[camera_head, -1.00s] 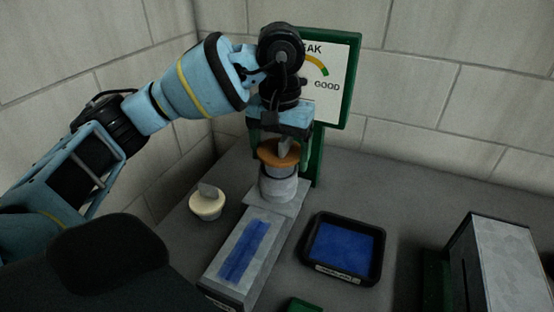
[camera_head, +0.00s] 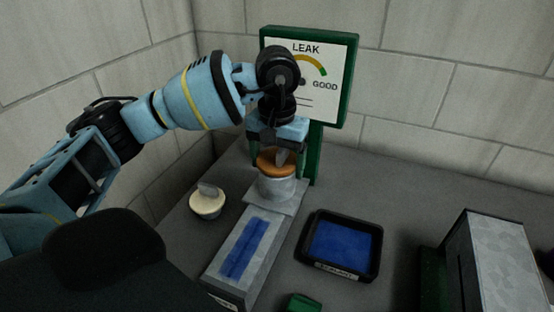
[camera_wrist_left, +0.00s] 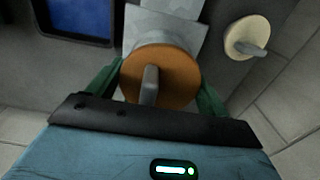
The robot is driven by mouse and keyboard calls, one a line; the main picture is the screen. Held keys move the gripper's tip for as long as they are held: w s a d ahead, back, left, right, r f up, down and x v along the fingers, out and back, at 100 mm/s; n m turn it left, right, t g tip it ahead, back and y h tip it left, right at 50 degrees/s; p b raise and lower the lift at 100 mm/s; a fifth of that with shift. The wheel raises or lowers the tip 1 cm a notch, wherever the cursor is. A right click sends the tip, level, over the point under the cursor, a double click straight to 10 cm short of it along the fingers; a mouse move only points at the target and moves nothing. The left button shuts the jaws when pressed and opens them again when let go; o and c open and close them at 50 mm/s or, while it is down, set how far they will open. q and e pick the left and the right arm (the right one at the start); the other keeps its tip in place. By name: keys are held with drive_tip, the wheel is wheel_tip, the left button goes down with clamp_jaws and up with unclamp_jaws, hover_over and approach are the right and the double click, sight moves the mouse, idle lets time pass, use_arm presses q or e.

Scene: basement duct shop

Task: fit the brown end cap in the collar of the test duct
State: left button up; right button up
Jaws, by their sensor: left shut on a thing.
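The brown end cap (camera_head: 265,168) is a round orange-brown disc with a grey upright tab; it also shows in the left wrist view (camera_wrist_left: 178,78). My left gripper (camera_head: 279,160) points down and is shut on the cap, its green fingers at opposite sides of the rim. The cap lies level over the round grey collar (camera_head: 277,190) of the test duct (camera_head: 222,272), with its disc at the collar's top. Its lower part is hidden, and I cannot tell whether it is fully seated. My right gripper is out of view.
A cream cap with a grey tab (camera_head: 206,205) stands left of the duct. A black tray with a blue bottom (camera_head: 378,262) lies to the right. A green-framed LEAK/GOOD gauge board (camera_head: 349,85) stands behind the collar. A grey metal box (camera_head: 500,250) stands at far right.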

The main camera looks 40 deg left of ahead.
use_arm(q)
drive_tip(key=shift+f, duration=0.35)
drive_tip(key=o, duration=0.9)
drive_tip(key=shift+o, duration=0.6)
drive_tip(key=shift+r, duration=0.25)
wheel_tip(320, 180, up, 7)
drive_tip(key=shift+f, duration=0.1)
wheel_tip(320, 180, up, 6)
drive_tip(key=shift+f+p, duration=0.25)
drive_tip(key=shift+p, duration=0.15)
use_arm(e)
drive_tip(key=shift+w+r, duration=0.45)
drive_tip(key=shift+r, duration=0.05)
